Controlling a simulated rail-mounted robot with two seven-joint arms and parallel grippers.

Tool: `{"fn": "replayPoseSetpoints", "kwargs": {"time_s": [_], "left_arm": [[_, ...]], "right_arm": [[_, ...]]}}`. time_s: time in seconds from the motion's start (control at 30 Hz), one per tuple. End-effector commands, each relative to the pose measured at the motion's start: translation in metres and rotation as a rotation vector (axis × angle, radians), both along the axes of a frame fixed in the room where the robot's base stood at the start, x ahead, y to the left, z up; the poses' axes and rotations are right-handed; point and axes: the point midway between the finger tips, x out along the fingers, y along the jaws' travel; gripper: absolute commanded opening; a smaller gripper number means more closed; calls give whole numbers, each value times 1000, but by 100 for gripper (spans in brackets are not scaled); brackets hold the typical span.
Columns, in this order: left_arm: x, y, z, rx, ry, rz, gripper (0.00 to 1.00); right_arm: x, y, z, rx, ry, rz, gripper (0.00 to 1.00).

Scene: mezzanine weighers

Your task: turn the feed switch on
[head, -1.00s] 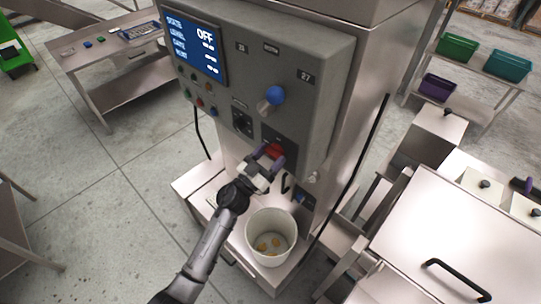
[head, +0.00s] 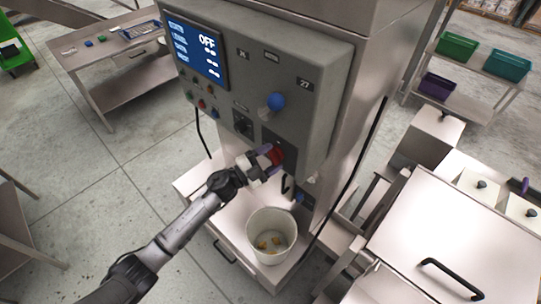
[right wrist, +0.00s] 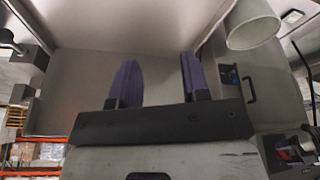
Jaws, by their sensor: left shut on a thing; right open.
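The feed machine's grey control panel (head: 312,118) faces me in the head view. Its screen (head: 193,48) reads OFF. The red switch handle (head: 277,154) sits low on the panel, on a dark plate. My left gripper (head: 272,154) is shut on this red handle, its purple fingers on either side; they partly hide it, so its exact angle is hard to tell. My right gripper (right wrist: 157,78) shows in the right wrist view, its two purple fingers spread with nothing between them.
A blue knob (head: 276,101) and a black rotary switch (head: 243,124) are close above the red handle. A white bucket (head: 271,238) with a few yellowish pieces stands below. Steel bins with black handles (head: 451,280) fill the right side.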

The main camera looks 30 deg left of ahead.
Motion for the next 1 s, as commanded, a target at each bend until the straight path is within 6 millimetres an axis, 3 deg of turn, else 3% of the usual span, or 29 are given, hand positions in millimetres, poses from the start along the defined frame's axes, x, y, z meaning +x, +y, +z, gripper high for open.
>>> {"fn": "replayPoseSetpoints", "kwargs": {"time_s": [0.5,1.0], "left_arm": [[0,1,4,428,-106,0,38],[0,0,2,616,-153,1,38]], "right_arm": [[0,-2,31,-7,0,4,43],[0,1,45,2,0,-1,43]]}}
